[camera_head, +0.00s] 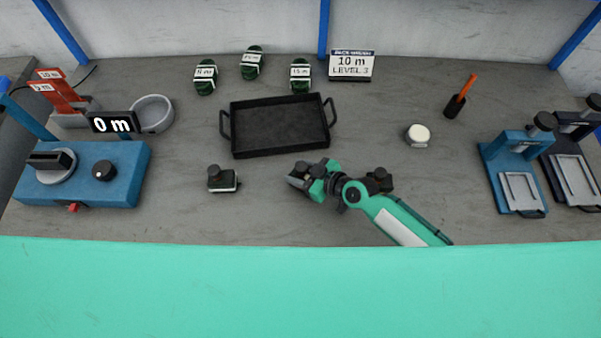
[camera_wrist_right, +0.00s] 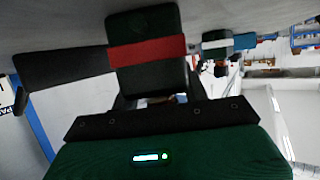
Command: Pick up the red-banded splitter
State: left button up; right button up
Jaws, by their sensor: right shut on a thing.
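The red-banded splitter (camera_wrist_right: 148,52) is a dark green block with a red band around it, large and close in the right wrist view. My right gripper (camera_head: 297,181) is shut on it, near the middle of the workbench, just below the black tray. In the head view the splitter is mostly hidden by the gripper. Another dark green block (camera_head: 222,182) with a pale band lies on the bench, left of the gripper and apart from it. A white-banded block also shows in the right wrist view (camera_wrist_right: 217,44). My left gripper is not in view.
An empty black tray (camera_head: 280,125) with two handles lies behind the gripper. A blue machine (camera_head: 125,175) with a "0 m" display is at left; blue (camera_head: 508,175) and black (camera_head: 572,175) presses are at right. Several green coils stand beside a "10 m" sign (camera_head: 351,66).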

aim_at(298, 162)
jog(key=shift+r, duration=0.4)
notch_tip(298, 162, up, 19)
jog(key=shift+b, duration=0.35)
jog(key=shift+r, duration=0.1)
jog(key=o, duration=0.4)
jog(key=c, duration=0.4)
jog(key=shift+o, duration=0.2)
jog(key=shift+w, duration=0.1)
jog(key=shift+w+a, duration=0.15)
jog(key=shift+w, duration=0.15)
